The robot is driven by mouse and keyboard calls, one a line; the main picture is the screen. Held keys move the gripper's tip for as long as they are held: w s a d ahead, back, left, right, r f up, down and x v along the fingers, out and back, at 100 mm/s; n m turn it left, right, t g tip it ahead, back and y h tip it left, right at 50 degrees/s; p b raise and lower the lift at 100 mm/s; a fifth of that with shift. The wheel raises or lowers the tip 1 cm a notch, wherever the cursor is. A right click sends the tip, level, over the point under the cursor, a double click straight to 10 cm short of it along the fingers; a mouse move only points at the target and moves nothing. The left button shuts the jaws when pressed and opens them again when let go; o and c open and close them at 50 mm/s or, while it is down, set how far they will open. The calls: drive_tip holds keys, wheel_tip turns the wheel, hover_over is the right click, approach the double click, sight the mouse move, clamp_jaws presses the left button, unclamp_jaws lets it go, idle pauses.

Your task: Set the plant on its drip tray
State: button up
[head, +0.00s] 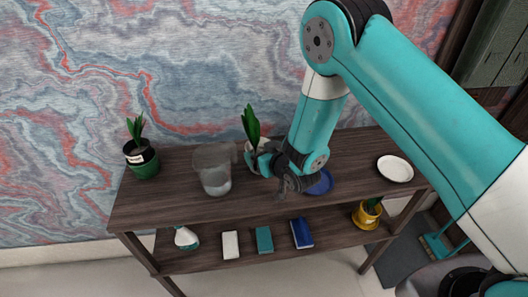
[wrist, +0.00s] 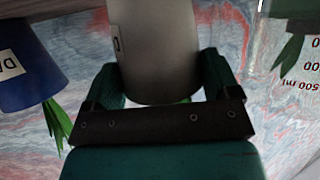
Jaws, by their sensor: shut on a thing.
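A plant with upright green leaves (head: 251,124) stands in a pale grey-white pot, mostly hidden by my gripper in the head view. My gripper (head: 262,160) is shut on this pot. In the wrist view, which is upside down, the fingers close around both sides of the pale pot (wrist: 155,45), which has a small label at its edge. I cannot tell whether its base touches the shelf top.
A clear jug (head: 213,168) stands just left of my gripper; a green potted plant (head: 143,162) is further left. A blue pot (head: 320,183) sits right of my gripper, partly hidden by my arm. The lower shelf holds a spray bottle, books and a yellow potted plant (head: 367,215).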

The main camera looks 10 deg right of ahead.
drive_tip(key=shift+f, duration=0.15)
drive_tip(key=o, duration=1.2)
drive_tip(key=shift+f, duration=0.1)
